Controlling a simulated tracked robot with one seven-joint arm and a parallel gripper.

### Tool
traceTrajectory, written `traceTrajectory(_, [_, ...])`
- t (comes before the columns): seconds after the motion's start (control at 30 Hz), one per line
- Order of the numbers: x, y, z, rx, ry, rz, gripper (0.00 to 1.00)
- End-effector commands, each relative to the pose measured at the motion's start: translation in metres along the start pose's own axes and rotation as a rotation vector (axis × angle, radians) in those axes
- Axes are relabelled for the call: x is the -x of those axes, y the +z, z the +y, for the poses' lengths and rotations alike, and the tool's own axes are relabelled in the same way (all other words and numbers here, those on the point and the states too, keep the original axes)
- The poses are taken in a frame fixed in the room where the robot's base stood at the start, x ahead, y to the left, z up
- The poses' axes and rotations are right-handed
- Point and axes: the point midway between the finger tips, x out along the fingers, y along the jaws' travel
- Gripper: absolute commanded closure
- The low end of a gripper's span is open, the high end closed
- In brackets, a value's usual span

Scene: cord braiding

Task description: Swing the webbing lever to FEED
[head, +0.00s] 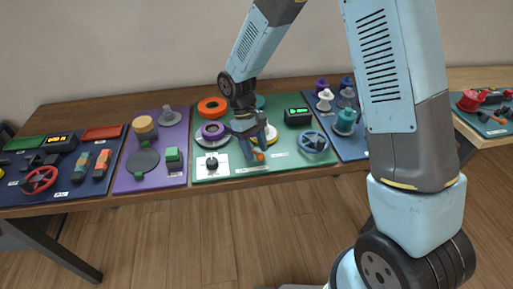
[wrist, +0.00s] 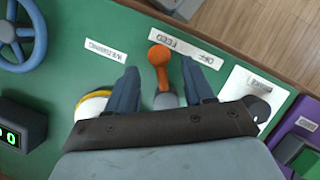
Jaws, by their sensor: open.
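The webbing lever (wrist: 158,62) has an orange rounded handle on a grey pivot and stands on the green panel. In the wrist view its knob lies beside the FEED word, at the left end of the OFF/FEED label (wrist: 187,48). The WEBBING label (wrist: 106,51) is to its left. My gripper (wrist: 161,70) is open, one blue finger on each side of the lever, with gaps visible on both sides. In the head view my gripper (head: 258,147) is low over the green panel, and the orange lever tip (head: 259,156) shows at its fingers. The pivot is partly hidden.
A blue handwheel (head: 313,142) and a green-lit display (head: 298,116) are right of the lever in the head view. A white plate with a black knob (head: 212,163) is left. Spools stand behind. The panel's front edge (head: 265,172) is close.

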Motion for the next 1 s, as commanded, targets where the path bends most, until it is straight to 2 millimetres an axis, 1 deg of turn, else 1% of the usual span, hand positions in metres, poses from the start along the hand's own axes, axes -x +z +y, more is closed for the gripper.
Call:
traceTrajectory(0.17, [0.022, -0.001, 0.0, 0.0, 0.001, 0.004, 0.48])
traceTrajectory(0.5, [0.088, -0.002, 0.001, -0.001, 0.0, 0.004, 0.48])
traceTrajectory(0.7, [0.119, -0.001, 0.001, 0.0, 0.0, 0.002, 0.48])
traceTrajectory(0.83, [0.13, -0.001, 0.001, 0.0, 0.0, 0.0, 0.48])
traceTrajectory(1.0, [0.135, -0.001, 0.001, 0.0, 0.0, 0.0, 0.48])
